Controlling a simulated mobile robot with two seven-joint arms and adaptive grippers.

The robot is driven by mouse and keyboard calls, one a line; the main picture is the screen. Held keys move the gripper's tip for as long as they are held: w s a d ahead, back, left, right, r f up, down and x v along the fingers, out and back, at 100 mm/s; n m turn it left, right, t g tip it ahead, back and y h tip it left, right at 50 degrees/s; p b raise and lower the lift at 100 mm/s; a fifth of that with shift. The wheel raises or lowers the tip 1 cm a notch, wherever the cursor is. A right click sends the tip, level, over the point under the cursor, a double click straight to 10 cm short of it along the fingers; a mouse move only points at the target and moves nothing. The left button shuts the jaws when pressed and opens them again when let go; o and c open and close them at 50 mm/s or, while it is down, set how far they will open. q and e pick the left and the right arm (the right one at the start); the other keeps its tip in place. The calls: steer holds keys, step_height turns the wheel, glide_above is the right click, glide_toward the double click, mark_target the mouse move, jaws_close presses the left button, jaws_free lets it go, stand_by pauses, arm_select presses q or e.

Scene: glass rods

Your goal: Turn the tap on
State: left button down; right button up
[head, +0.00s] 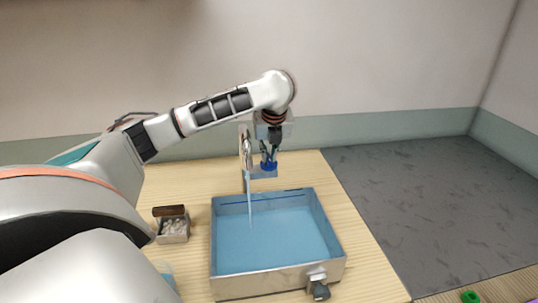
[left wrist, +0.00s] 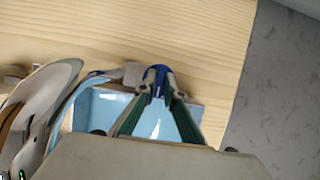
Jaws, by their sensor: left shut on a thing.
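The tap (head: 246,150) stands at the back of a blue-lined metal basin (head: 222,285), with a blue handle (head: 269,167) on its right. A thin pale streak, looking like water, runs down from the tap into the basin. My left gripper (head: 268,157) points down from above and is shut on the blue handle. In the left wrist view the fingertips of my left gripper (left wrist: 160,92) close around the blue handle (left wrist: 158,72). My left gripper hides part of the tap. My right gripper is not in view.
A small open box (head: 173,228) with pale pieces stands left of the basin. A valve with a dark knob (head: 320,291) sticks out of the basin's front. A grey surface (head: 420,190) to the right is clear. A green object (head: 470,297) is at the bottom right.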

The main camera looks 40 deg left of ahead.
arm_select(q)
steer(key=c, duration=2.1)
jaws_free()
steer(key=shift+c, duration=0.2)
steer(key=v, duration=1.2)
steer(key=shift+d, duration=0.1)
